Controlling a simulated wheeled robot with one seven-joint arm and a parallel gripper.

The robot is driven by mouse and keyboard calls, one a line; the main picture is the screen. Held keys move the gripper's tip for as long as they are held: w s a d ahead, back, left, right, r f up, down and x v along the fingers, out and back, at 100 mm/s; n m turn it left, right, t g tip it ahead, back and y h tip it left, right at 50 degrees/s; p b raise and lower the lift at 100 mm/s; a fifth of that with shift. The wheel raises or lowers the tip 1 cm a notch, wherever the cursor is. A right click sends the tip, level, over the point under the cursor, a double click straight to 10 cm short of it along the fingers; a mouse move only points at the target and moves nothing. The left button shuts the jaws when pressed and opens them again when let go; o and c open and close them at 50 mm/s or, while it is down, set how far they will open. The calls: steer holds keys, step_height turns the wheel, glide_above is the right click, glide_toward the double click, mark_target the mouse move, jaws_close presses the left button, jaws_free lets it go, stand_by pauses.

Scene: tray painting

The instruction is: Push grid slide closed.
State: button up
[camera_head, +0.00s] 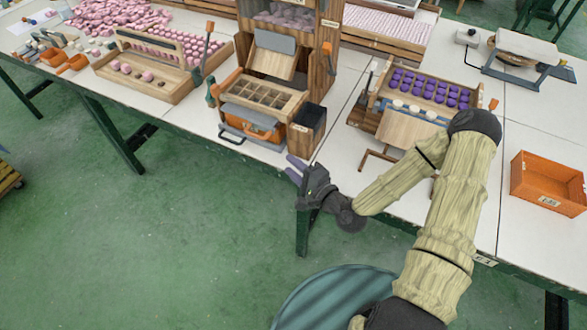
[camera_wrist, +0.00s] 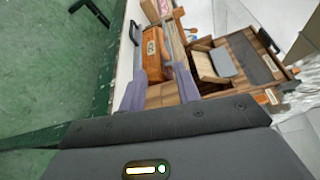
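The grid slide (camera_head: 262,96), a light wooden tray with several square compartments, sticks out from the front of a wooden dispenser (camera_head: 320,62). A tilted wooden flap with a grey panel (camera_head: 275,55) stands behind and above it. My gripper (camera_head: 294,168) is in front of the table edge, below and to the right of the slide, apart from it. Its two purple fingers are spread with nothing seen between them. In the wrist view my gripper (camera_wrist: 160,88) points toward the dispenser (camera_wrist: 245,55), seen sideways. The slide is hard to make out there.
An orange drawer (camera_head: 250,123) with a dark handle sits under the slide. A dark open box (camera_head: 308,125) stands right of it. A rack of purple pieces (camera_head: 430,88) stands further right, and an orange bin (camera_head: 548,184) at far right. Open floor lies before the table.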

steer(key=shift+s, duration=0.1)
steer(key=c, duration=0.3)
steer(key=s+d+f+n+g+h, duration=0.2)
steer(key=d+n+g+h, duration=0.5)
steer(key=d+n, duration=0.3)
steer(key=s+d+r+g+h, duration=0.1)
steer(key=s+d+r+h, duration=0.1)
steer(key=s+d+r, duration=0.2)
steer(key=s+d+r+n+g+h, duration=0.1)
steer(key=s+d+r+h, duration=0.2)
steer(key=r, duration=0.6)
steer(key=s+d, duration=0.2)
steer(key=shift+s+r, duration=0.35)
steer(key=shift+r, duration=0.05)
steer(key=shift+d, duration=0.1)
